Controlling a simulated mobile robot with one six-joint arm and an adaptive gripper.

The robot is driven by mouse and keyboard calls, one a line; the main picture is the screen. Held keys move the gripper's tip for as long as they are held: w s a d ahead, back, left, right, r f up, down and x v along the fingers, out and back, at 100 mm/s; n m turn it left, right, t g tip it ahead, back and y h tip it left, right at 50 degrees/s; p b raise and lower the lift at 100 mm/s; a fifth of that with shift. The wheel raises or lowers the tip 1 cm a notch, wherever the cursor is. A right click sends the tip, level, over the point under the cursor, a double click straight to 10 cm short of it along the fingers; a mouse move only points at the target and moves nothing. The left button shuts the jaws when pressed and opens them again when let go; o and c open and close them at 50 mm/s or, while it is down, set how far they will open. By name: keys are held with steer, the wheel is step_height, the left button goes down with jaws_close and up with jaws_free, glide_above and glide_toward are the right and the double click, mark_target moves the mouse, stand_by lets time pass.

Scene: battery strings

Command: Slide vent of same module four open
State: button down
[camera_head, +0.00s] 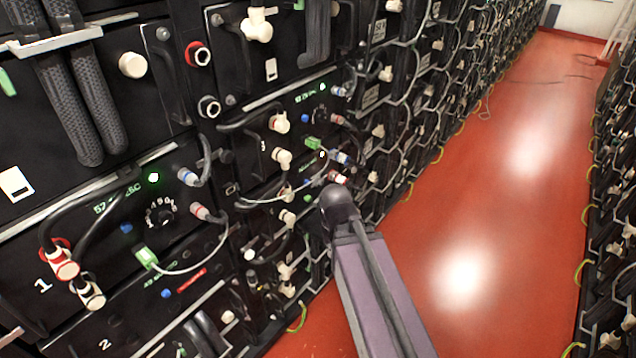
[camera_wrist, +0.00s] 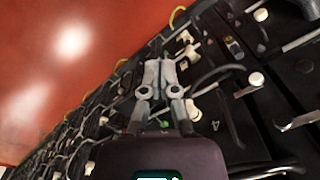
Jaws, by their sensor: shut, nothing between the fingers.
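The black battery modules stand in a rack on the left of the head view, with the numbers 1 and 2 readable on the lower left modules (camera_head: 120,240). A module marked 3 (camera_head: 262,150) sits further along. A white knob (camera_wrist: 256,79) and a dark cable lie to the right of the fingertips. In the head view my arm hides the fingers and the modules behind.
Looped cables and plugs stick out from the rack, including a red-ringed plug (camera_head: 65,263) and a green-tipped lead (camera_head: 147,258). The red floor aisle (camera_head: 500,200) is open to the right. Another rack (camera_head: 615,200) runs along the far right.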

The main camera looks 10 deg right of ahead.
steer(key=c, duration=0.6)
jaws_free()
steer(key=shift+w+f, duration=0.15)
steer(key=shift+f, duration=0.05)
steer(key=shift+o, duration=1.3)
steer(key=shift+w+a+f+b, duration=0.1)
steer(key=shift+w+f+b, duration=0.2)
steer(key=shift+b, duration=0.2)
steer(key=w+f+n+t+y+b, duration=0.25)
steer(key=w+f+y+b, duration=0.2)
steer(key=w+b, duration=0.35)
steer(key=w+f+n+t+y+b, duration=0.25)
steer(key=w+f+y+b, duration=0.2)
steer(key=w+b, duration=0.4)
steer(key=w+d+f+t+y+b, duration=0.1)
steer(key=w+d+t+y+b, duration=0.1)
steer(key=w+d+t+b, duration=0.7)
steer(key=w+d+b, duration=0.3)
steer(key=d, duration=0.3)
steer(key=shift+w+d+f+n, duration=0.2)
steer(key=shift+w+d+n, duration=0.1)
steer(key=shift+w+d, duration=0.1)
